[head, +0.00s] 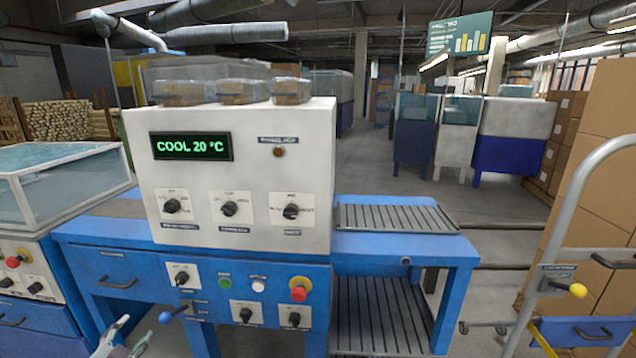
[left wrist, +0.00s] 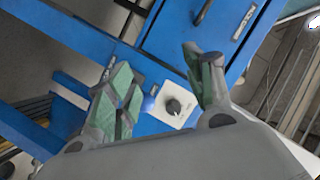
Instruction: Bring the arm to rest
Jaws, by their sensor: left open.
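My left gripper (head: 125,338) shows at the bottom left of the head view, below and left of a blue-tipped lever (head: 166,317) on the blue machine (head: 110,262). It looks apart from the lever. In the left wrist view the gripper (left wrist: 157,68) has its two green-padded fingers spread, with nothing held. Between them, farther off, shows a black knob on a white plate (left wrist: 173,106). My right gripper is in neither view.
The machine's white cabinet (head: 240,130) has a display reading COOL 20 °C. A grey rail (head: 556,230) with a yellow-tipped lever stands at right, by stacked cartons (head: 603,110). A glass-topped unit (head: 30,232) is at left. Open floor lies behind the machine.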

